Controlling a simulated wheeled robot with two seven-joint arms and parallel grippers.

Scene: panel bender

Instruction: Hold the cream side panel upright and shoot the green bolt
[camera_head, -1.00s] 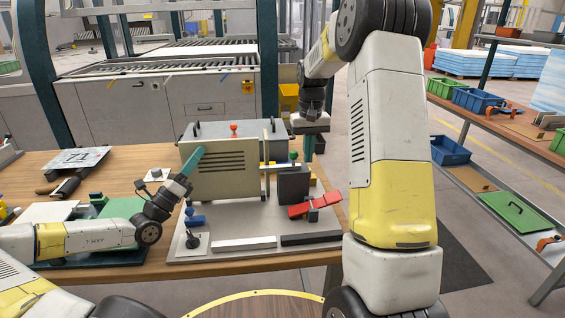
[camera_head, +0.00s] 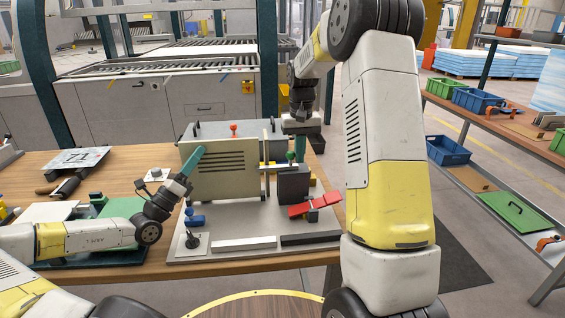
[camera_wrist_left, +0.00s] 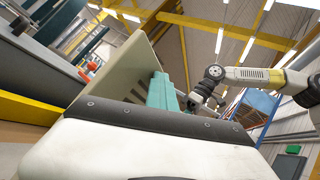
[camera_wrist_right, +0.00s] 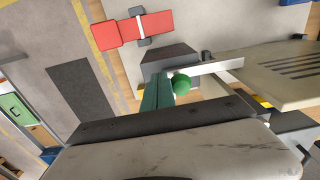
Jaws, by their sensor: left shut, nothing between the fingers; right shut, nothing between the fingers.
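The cream side panel (camera_head: 225,178), with dark louvre slots, stands upright on the grey fixture board. It also shows in the left wrist view (camera_wrist_left: 135,62). My left gripper (camera_head: 194,163) is shut and empty, its teal fingers against the panel's face near its upper left edge. The green bolt knob (camera_head: 291,156) is at the panel's right, by a dark block (camera_head: 293,186). In the right wrist view the green knob (camera_wrist_right: 181,84) sits by the pale bolt bar (camera_wrist_right: 215,66). My right gripper (camera_wrist_right: 157,92) is shut and empty, its fingers close beside the knob; contact is unclear.
A red knob (camera_head: 234,130) stands behind the panel. Shelves with bins (camera_head: 448,151) are at the right.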

